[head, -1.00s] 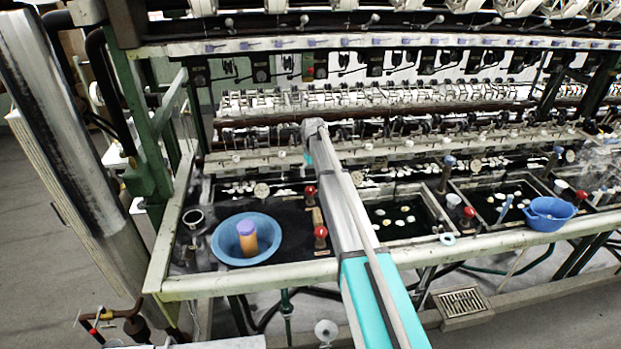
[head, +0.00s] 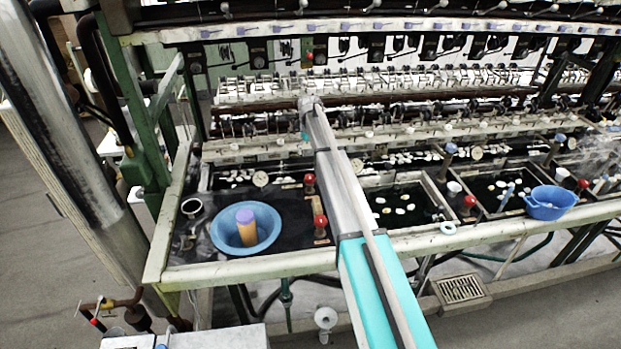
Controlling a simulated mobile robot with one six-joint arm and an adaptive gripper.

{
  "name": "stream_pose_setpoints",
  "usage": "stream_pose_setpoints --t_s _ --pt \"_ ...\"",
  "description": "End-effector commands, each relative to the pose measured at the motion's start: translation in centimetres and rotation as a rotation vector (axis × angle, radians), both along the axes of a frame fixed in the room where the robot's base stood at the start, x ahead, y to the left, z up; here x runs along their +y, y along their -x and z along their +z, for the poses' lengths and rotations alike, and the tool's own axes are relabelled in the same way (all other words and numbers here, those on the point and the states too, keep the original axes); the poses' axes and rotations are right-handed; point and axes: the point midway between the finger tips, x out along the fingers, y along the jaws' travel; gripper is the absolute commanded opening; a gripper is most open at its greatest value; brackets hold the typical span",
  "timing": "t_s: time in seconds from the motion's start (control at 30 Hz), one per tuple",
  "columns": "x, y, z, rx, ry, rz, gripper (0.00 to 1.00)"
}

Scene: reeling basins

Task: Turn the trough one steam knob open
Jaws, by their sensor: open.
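Two red knobs stand at the leftmost trough: a rear one (head: 309,180) and a front one (head: 320,221), both close to the left of my arm. Which of them is the trough one steam knob, and how far it is turned, I cannot tell. The leftmost trough (head: 288,207) has dark water and a blue bowl at its left. My arm reaches from the bottom over the troughs, and its far visible end is above the machine's rear rows. My gripper's fingers do not show; the arm hides whatever is behind it.
A blue bowl (head: 218,235) holds an orange cylinder with a purple top (head: 245,217). A metal cup (head: 192,208) is left of it. Another blue basin (head: 550,203) and red knob (head: 470,201) are to the right. A pale front rail (head: 250,268) edges the troughs.

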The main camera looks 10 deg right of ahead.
Motion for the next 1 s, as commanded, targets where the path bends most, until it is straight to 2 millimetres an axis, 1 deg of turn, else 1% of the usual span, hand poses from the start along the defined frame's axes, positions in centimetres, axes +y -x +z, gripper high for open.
stream_pose_setpoints --t_s 0.03,1.0 --pt "0.0 0.0 -0.5 0.0 0.0 0.0 0.98" --pt "-0.2 0.0 -7.6 0.0 -0.001 -0.003 0.98"
